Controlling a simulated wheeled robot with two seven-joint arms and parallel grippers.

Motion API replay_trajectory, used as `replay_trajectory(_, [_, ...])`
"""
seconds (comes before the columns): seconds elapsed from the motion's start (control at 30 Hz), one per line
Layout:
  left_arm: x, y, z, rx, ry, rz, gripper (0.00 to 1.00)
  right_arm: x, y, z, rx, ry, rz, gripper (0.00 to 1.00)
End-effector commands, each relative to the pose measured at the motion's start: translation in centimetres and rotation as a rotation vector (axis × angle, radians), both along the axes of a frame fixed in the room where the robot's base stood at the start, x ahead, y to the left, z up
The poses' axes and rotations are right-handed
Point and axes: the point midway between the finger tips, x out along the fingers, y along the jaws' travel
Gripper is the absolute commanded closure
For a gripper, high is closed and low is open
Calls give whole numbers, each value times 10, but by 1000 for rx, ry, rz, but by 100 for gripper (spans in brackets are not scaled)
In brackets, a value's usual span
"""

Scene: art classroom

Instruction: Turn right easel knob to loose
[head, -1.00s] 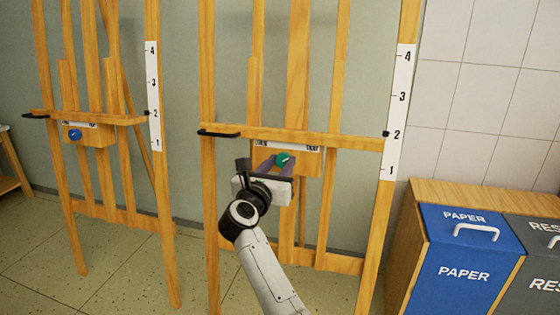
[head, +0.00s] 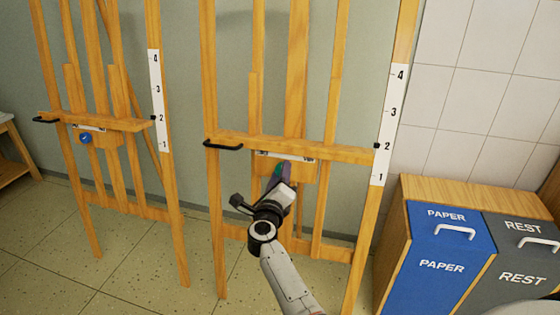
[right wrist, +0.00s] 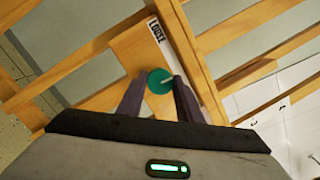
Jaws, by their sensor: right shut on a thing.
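The right easel (head: 295,140) stands in the middle of the head view. Its green knob (right wrist: 160,81) has a white pointer line and sits on a wooden block (right wrist: 130,52) below the ledge; the word LOOSE shows on the block's white label (right wrist: 156,27). In the head view the knob (head: 275,171) is mostly hidden by my gripper. My right gripper (head: 279,173) is shut on the knob, one purple finger on each side in the right wrist view (right wrist: 159,90). The gripper is rolled, so the easel appears tilted there. In that view the pointer slants up to the right.
A left easel (head: 110,125) with a blue knob (head: 86,138) stands to the left. A blue paper bin (head: 440,268) and a grey bin (head: 515,265) stand in a wooden case at the right. Tiled floor is free between the easels.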

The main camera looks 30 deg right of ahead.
Motion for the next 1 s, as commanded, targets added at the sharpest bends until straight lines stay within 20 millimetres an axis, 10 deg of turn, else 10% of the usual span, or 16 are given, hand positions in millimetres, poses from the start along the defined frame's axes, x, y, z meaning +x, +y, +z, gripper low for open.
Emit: replay_trajectory(1.0, [-8, 20, 95, 17, 23, 41, 69, -1, -2, 7, -595, 696, 163, 90])
